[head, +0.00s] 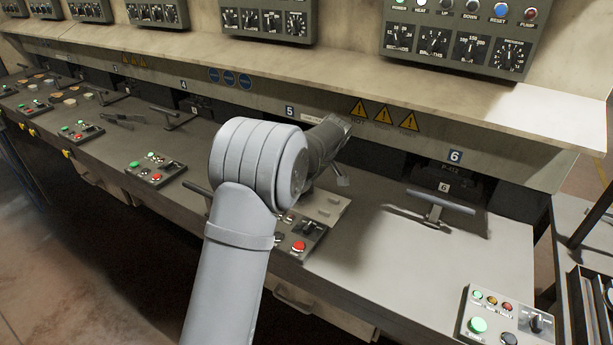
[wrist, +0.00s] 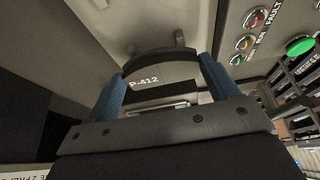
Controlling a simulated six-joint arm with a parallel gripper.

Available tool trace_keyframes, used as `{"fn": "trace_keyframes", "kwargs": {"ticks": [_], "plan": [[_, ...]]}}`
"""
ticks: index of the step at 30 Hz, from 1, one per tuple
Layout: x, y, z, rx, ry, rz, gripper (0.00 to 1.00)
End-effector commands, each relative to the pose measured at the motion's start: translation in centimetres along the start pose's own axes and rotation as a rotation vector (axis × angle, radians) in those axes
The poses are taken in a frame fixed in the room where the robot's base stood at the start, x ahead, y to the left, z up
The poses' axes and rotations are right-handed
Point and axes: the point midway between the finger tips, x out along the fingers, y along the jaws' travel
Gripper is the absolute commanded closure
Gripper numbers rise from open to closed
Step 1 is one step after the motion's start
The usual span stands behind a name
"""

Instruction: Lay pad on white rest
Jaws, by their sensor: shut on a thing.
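In the wrist view my gripper (wrist: 160,78) has its two blue fingers on either side of a dark curved pad (wrist: 158,60) marked P-412. The fingers are shut on the pad's ends. In the head view my gripper (head: 342,180) is mostly hidden behind my arm, above station 5, and the pad cannot be made out there. A pale plate with small raised pieces (head: 332,208), perhaps the white rest, lies on the bench beside the arm. In the wrist view a pale surface (wrist: 135,22) lies beyond the pad; whether they touch cannot be told.
A control box (head: 300,240) with a red button stands close to the plate. A T-shaped handle (head: 440,203) juts out at station 6, below a P-412 label. Another control box (head: 505,318) sits front right. The bench (head: 400,250) between them is clear.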

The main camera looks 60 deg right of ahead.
Motion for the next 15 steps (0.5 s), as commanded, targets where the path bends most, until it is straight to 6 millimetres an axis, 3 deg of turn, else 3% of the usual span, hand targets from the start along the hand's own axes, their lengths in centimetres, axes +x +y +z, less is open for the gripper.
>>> {"fn": "trace_keyframes", "kwargs": {"ticks": [15], "plan": [[0.61, 0.04, 0.24, 0.000, 0.001, 0.001, 0.51]]}}
